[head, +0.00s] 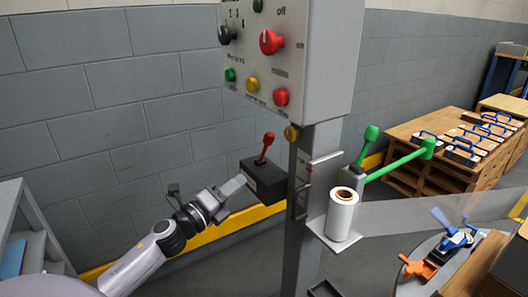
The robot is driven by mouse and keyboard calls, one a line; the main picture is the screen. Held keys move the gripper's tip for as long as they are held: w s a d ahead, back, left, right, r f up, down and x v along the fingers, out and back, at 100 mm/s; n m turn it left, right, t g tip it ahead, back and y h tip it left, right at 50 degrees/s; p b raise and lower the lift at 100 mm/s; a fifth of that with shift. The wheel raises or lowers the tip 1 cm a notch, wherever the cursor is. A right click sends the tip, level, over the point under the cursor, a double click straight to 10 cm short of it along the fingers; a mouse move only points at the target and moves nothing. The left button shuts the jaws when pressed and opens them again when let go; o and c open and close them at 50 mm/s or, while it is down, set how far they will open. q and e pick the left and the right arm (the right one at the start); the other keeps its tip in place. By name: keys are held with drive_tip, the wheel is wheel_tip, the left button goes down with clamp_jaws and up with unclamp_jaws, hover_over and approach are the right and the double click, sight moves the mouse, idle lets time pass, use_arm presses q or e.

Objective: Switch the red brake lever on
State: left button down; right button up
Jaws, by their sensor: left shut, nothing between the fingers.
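The red brake lever (265,147) stands up from a black box (264,182) fixed to the left side of the grey post. It leans slightly to the right at its knob. My left gripper (236,184) is at the left of the black box, with its fingers shut and empty. Its tip is close to the box's left face, below the lever; I cannot tell whether it touches. My right gripper is not in view.
A grey control box (300,60) with knobs and coloured buttons hangs above the lever. A white film roll (342,213) and green handles (398,160) are right of the post (302,250). A shelf (22,235) stands at far left. A grey block wall is behind.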

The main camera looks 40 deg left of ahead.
sight(265, 150)
use_arm(q)
drive_tip(key=shift+w+a+r, duration=0.15)
drive_tip(key=shift+w+r, duration=0.35)
drive_tip(key=shift+w, duration=1.6)
drive_tip(key=shift+w+a+r, duration=0.2)
drive_tip(key=shift+w+r, duration=0.35)
drive_tip(key=shift+w, duration=1.6)
drive_tip(key=shift+w+a+r, duration=0.15)
drive_tip(key=shift+w+r, duration=0.35)
drive_tip(key=shift+w, duration=1.6)
